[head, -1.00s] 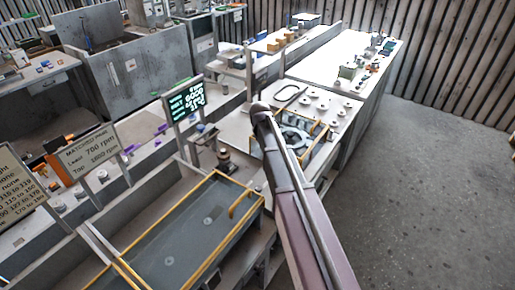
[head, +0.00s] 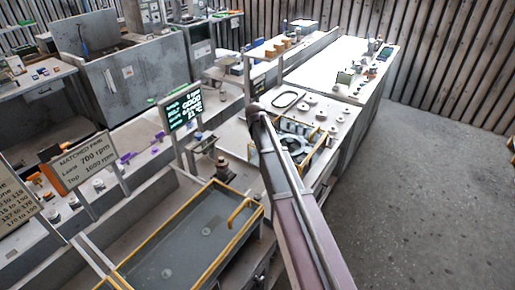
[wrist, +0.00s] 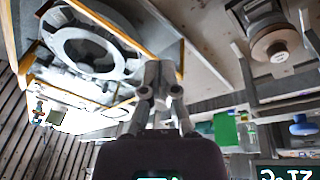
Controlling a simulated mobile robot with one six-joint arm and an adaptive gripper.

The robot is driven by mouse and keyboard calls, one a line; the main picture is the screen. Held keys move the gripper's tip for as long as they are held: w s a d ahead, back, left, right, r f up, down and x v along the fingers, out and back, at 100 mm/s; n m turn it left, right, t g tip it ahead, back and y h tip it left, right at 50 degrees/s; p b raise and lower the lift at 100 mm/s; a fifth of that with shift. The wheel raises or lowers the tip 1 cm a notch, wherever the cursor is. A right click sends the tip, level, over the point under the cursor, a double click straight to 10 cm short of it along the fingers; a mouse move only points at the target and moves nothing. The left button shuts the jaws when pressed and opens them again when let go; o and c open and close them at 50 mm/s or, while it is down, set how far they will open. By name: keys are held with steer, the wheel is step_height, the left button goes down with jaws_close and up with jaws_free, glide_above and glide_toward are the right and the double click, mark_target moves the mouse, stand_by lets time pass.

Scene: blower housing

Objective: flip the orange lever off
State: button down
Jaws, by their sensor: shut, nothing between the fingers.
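I cannot make out an orange lever for certain in either view. The blower housing, a pale ring-shaped part in a yellow-edged frame (head: 294,143), sits just right of my arm's end in the head view. Its ring also shows at the upper left of the wrist view (wrist: 88,48). My gripper (wrist: 160,75) is shut and empty in the wrist view. It appears beside the housing's yellow-edged frame; I cannot tell whether it touches anything. In the head view my arm hides the gripper and part of the bench.
A grey tray with yellow rails (head: 190,245) stands at front centre. A lit screen (head: 182,108) stands behind it, left of my arm. A copper-topped cylinder (wrist: 273,42) is at the wrist view's upper right. Open floor (head: 420,200) lies right of the benches.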

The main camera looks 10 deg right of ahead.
steer(key=shift+s+d+f+b, duration=0.2)
steer(key=shift+s+f+b, duration=0.15)
steer(key=shift+f+b, duration=1)
steer(key=shift+s+d+f+b, duration=0.15)
steer(key=shift+s+f+b, duration=0.2)
steer(key=shift+f+b, duration=0.95)
steer(key=shift+s+d+f+b, duration=0.2)
steer(key=shift+s+f+b, duration=0.15)
steer(key=shift+f+b, duration=1)
steer(key=shift+f, duration=0.1)
